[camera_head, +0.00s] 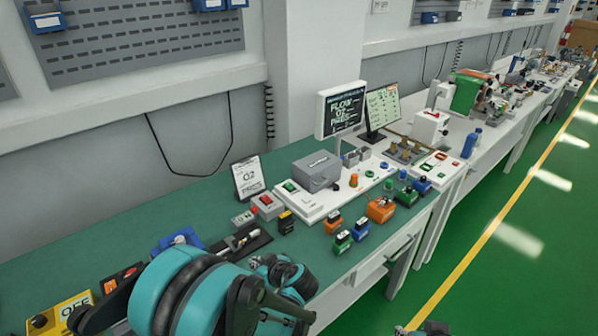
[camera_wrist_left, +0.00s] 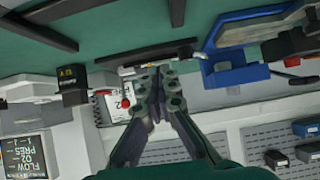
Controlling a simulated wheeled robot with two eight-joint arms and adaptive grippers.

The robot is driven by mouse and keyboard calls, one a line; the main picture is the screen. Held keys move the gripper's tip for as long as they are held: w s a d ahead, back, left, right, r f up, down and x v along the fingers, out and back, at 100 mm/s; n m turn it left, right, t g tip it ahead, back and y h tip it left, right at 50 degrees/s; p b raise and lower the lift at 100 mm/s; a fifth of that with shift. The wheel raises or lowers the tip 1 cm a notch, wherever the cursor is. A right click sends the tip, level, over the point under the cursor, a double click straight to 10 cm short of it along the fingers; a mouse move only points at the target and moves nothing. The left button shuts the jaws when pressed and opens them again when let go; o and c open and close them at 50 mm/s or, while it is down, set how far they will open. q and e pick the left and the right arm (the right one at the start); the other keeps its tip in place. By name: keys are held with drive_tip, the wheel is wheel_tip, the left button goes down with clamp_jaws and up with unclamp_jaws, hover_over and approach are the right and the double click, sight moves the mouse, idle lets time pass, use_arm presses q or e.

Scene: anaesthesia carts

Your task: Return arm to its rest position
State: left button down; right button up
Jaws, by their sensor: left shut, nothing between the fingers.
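My left arm's large teal joints (camera_head: 185,290) fill the lower left of the head view, in front of the workbench. In the left wrist view my left gripper (camera_wrist_left: 158,75) is shut and empty, with its fingertips together. The fingertips do not show clearly in the head view, where my arm covers part of the bench. A small dark piece at the bottom right edge of the head view may belong to my right arm; its jaws do not show.
The green bench top (camera_head: 120,245) holds a blue tray (camera_head: 180,241), a yellow box (camera_head: 62,313), a grey box (camera_head: 316,171) and small orange, green and blue blocks. A monitor (camera_head: 341,110) stands behind. The green floor (camera_head: 500,260) at right is clear.

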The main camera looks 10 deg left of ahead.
use_arm(q)
drive_tip(key=shift+s+r, duration=0.3)
drive_tip(key=shift+r, duration=0.15)
drive_tip(key=s+d+r+m+h, duration=0.2)
drive_tip(key=s+r+m+h, duration=0.2)
drive_tip(key=s, duration=0.5)
drive_tip(key=s+d+r+m+h, duration=0.3)
drive_tip(key=s+r+m+h, duration=0.1)
drive_tip(key=s, duration=0.5)
drive_tip(key=shift+s+r+m, duration=0.2)
drive_tip(key=shift+s+m, duration=0.15)
drive_tip(key=shift+m, duration=0.55)
